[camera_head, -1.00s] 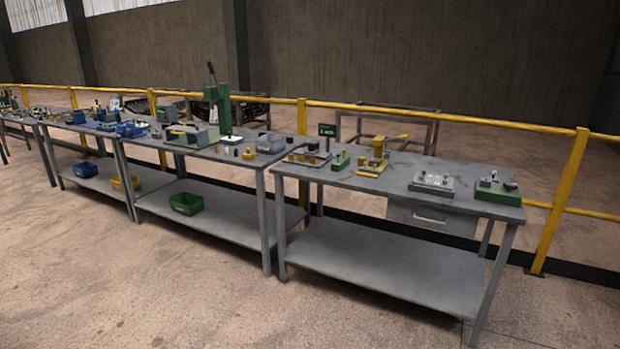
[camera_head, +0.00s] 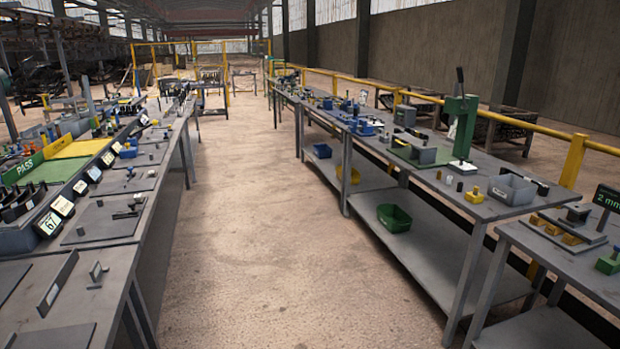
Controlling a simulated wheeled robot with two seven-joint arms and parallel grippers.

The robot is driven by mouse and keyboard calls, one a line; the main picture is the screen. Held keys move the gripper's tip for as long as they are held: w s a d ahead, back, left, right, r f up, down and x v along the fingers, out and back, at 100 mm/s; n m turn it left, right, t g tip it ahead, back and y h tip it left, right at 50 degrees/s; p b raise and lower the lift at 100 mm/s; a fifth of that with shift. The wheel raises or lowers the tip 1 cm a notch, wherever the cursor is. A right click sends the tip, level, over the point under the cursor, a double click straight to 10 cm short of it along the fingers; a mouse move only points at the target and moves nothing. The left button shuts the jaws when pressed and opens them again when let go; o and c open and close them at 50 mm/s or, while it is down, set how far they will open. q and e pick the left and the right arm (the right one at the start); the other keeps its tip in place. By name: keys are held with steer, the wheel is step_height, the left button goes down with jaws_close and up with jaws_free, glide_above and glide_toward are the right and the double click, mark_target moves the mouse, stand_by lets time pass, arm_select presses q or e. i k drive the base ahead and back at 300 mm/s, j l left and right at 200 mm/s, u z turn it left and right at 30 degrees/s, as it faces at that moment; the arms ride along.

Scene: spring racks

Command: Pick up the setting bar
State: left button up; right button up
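I cannot tell for certain which piece is the setting bar. A long grey bar (camera_head: 57,283) stands on edge on the near end of the left bench (camera_head: 120,276), beside a small grey upright block (camera_head: 96,274). A dark bar-like piece (camera_head: 528,179) lies on the right bench behind a grey bin (camera_head: 512,189). Neither of my grippers is in view.
An open aisle (camera_head: 255,230) runs between the benches. The left bench holds grey plates, number cards (camera_head: 48,224) and a PASS board (camera_head: 22,167). A green press (camera_head: 463,125) stands on the right bench (camera_head: 452,206), with a green bin (camera_head: 394,217) on its lower shelf.

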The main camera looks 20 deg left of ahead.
mark_target(45, 304)
steer(key=i+j+u, duration=0.1)
steer(key=i+u, duration=0.15)
steer(key=u, duration=0.2)
steer(key=i+u, duration=0.2)
steer(key=u, duration=0.2)
steer(key=i+u, duration=0.25)
steer(key=u, duration=0.2)
steer(key=i+l+u, duration=0.1)
steer(key=i+u, duration=0.15)
steer(key=u, duration=0.15)
steer(key=i+l+u, duration=0.2)
steer(key=u, duration=0.25)
steer(key=i+l+u, duration=0.15)
steer(key=u, duration=0.3)
steer(key=i+l+u, duration=0.1)
steer(key=l+u, duration=0.3)
steer(key=i+l+u, duration=0.2)
steer(key=u, duration=0.15)
steer(key=i+l+u, duration=0.2)
steer(key=u, duration=0.2)
steer(key=i+l+u, duration=0.1)
steer(key=l+u, duration=0.25)
steer(key=i+l+u, duration=0.1)
steer(key=l+u, duration=1.05)
